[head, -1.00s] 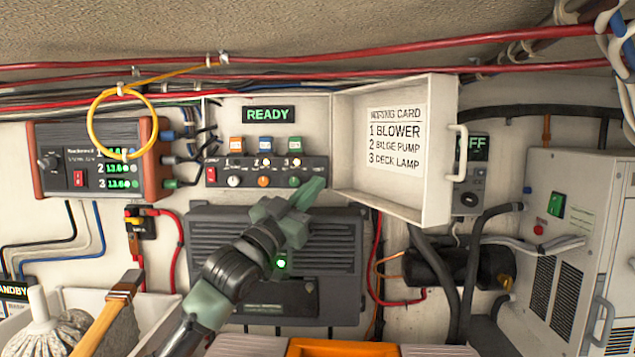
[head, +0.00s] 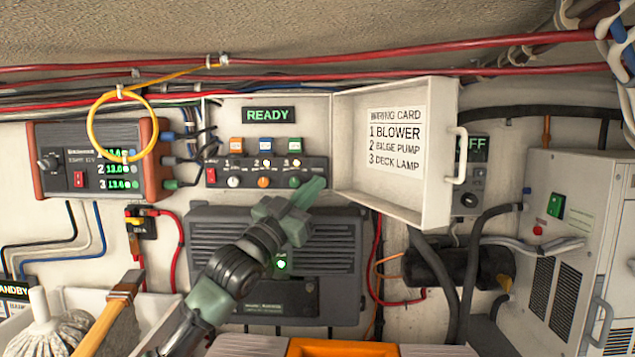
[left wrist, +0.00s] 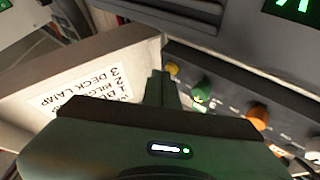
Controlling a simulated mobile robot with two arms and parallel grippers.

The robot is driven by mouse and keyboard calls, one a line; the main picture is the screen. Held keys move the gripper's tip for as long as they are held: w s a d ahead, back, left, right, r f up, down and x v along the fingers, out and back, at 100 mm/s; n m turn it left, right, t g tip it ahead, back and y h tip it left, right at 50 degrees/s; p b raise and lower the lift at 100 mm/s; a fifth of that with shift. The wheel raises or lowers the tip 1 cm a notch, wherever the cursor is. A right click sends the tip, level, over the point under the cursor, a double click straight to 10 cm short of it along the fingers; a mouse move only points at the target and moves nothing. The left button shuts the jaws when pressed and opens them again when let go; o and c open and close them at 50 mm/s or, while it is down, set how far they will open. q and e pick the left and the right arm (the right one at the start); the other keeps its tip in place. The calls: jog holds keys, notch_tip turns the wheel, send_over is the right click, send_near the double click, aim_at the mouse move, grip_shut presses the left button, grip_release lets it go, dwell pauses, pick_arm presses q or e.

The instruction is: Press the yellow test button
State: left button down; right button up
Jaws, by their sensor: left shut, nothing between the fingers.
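The yellow test button (left wrist: 172,69) shows in the left wrist view on the dark control strip, beside the green knob (left wrist: 201,90). In the head view my left gripper covers that end of the strip (head: 222,163) and hides the button. My left gripper (head: 316,186) is shut and empty, its fingertips at the strip's right end, right of the green knob. In the left wrist view the fingertips (left wrist: 161,76) appear just beside the button; I cannot tell whether they touch it. The display (head: 268,115) above reads READY. My right gripper is not in view.
The open cover (head: 440,190) with the wiring card stands just right of the strip. White and orange knobs (head: 264,182) sit left of the green one. A dark grey unit (head: 335,290) is below. A yellow cable loop (head: 92,140) hangs at left.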

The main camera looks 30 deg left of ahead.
pick_arm(q)
jog(key=shift+w+a, duration=0.1)
jog(key=shift+w, duration=0.05)
dwell(0.6)
jog(key=shift+s+d, duration=0.4)
jog(key=shift+s, duration=0.25)
jog(key=shift+s+d+b, duration=0.35)
jog(key=shift+s+d, duration=0.1)
jog(key=shift+s, duration=0.25)
jog(key=shift+s+d+b, duration=0.3)
jog(key=shift+s+d, duration=0.1)
jog(key=shift+s, duration=0.35)
jog(key=shift+s+d+b, duration=0.35)
jog(key=shift+s+d, duration=0.1)
jog(key=shift+s, duration=0.25)
jog(key=shift+f, duration=0.1)
